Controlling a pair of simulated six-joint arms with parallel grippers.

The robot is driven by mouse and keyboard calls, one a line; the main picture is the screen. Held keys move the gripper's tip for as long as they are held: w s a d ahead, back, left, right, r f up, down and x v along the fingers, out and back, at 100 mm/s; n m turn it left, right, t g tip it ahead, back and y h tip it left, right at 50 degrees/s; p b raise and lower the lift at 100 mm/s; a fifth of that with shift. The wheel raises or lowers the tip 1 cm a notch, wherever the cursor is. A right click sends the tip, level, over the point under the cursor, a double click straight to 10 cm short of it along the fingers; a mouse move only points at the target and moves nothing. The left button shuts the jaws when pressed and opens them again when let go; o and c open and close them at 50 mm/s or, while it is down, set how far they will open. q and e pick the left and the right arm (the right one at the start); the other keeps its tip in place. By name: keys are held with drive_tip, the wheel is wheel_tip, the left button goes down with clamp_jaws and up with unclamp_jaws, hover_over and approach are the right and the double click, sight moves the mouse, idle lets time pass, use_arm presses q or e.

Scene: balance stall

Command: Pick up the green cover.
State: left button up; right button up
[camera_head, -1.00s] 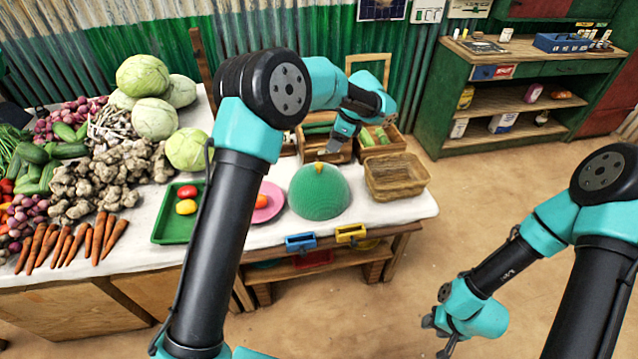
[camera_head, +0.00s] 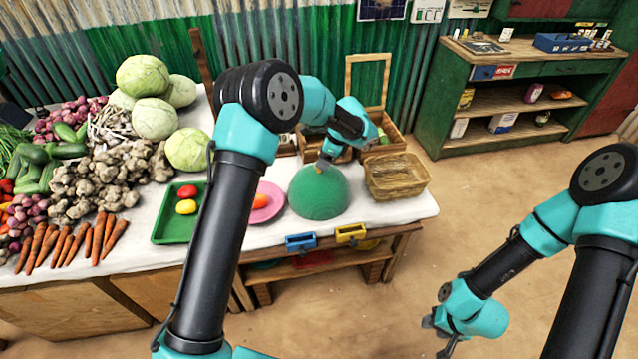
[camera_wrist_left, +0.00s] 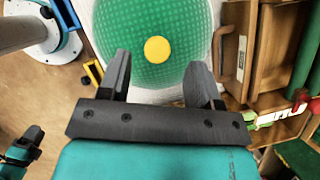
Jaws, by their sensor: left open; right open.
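The green cover (camera_head: 319,199) is a woven dome standing on the white-topped table. In the left wrist view the cover (camera_wrist_left: 120,55) has a round yellow knob (camera_wrist_left: 157,49) on top. My left gripper (camera_head: 320,168) is at the top of the cover in the head view. In the left wrist view my left gripper (camera_wrist_left: 158,70) is open, with the knob just beyond and between its fingertips. I cannot tell whether the fingers touch the cover. My right gripper (camera_head: 434,326) is open and empty, low over the floor, away from the table. What is under the cover is hidden.
A pink plate (camera_head: 268,213) with an orange-red item lies left of the cover, and a green tray (camera_head: 160,232) is further left. A wicker basket (camera_head: 398,188) is close on the right. Wooden boxes (camera_head: 388,137) stand behind. Blue and yellow bins hang at the front edge.

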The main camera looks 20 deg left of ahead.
sight(319, 181)
use_arm(q)
drive_tip(key=x, duration=0.4)
drive_tip(key=shift+s+f, duration=0.15)
drive_tip(key=shift+f, duration=0.05)
clamp_jaws()
idle(0.6)
